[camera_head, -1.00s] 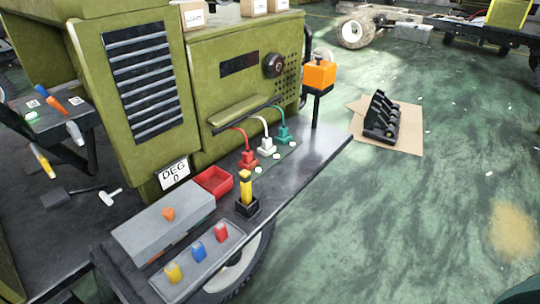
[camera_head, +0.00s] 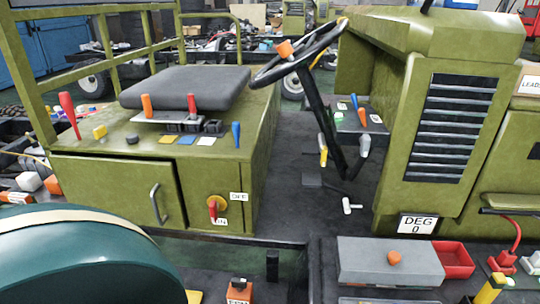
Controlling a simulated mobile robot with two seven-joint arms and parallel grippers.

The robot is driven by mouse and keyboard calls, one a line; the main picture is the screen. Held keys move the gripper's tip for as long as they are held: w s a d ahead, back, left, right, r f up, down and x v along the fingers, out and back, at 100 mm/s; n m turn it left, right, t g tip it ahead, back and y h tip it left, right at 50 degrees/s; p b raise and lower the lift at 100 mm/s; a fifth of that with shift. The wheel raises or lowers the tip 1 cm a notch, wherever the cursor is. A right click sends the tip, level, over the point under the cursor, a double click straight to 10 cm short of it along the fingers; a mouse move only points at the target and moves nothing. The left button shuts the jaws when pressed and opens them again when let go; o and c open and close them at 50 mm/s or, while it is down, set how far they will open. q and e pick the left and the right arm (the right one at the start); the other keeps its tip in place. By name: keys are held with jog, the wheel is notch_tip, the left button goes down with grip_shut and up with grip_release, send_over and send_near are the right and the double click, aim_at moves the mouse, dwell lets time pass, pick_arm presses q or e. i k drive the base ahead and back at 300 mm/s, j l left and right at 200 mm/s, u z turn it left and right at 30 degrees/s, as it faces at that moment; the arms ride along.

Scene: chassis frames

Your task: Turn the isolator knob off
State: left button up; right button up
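The isolator knob (camera_head: 213,208) is a red handle on a yellow round plate. It is on the front of the green seat box, to the right of the cabinet door. The red handle points down, toward the ON label (camera_head: 220,222). The OFF label (camera_head: 239,197) is at the upper right of the plate. Neither of my grippers shows in the head view, and nothing touches the knob.
A door handle (camera_head: 158,204) sticks out left of the knob. The steering wheel (camera_head: 297,52) stands to the right. A grey box (camera_head: 388,262) and red tray (camera_head: 453,259) are at the lower right.

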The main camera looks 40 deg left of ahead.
aim_at(214, 207)
jog(key=u, duration=1.8)
